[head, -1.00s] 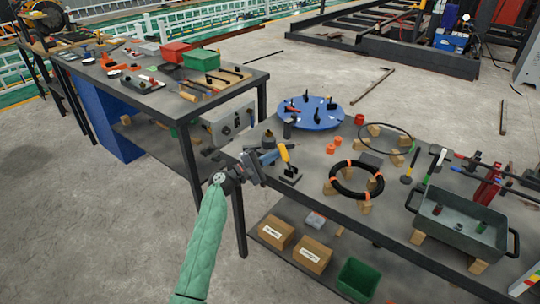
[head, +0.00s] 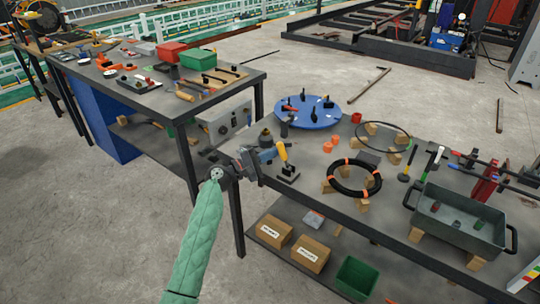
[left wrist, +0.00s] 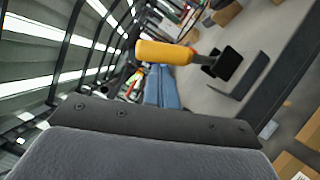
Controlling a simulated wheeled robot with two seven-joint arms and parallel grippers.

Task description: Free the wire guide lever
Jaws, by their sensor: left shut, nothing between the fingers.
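The lever with a yellow-orange handle (head: 283,152) stands tilted on a small black base (head: 287,175) at the near left corner of the right-hand bench. Its handle also shows in the left wrist view (left wrist: 165,52), lying across the upper middle, with its dark base (left wrist: 228,65) to the right. My left gripper (head: 252,165) is shut and empty, just left of the lever and apart from it. A blue-grey device (head: 266,156) with a dark knob on top sits between gripper and lever. My right gripper is not in view.
A blue round turntable (head: 308,112) with small black parts stands behind the lever. A black and orange coil (head: 354,190) on wooden blocks and a grey tray (head: 458,222) lie to the right. Bare floor lies left of the bench.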

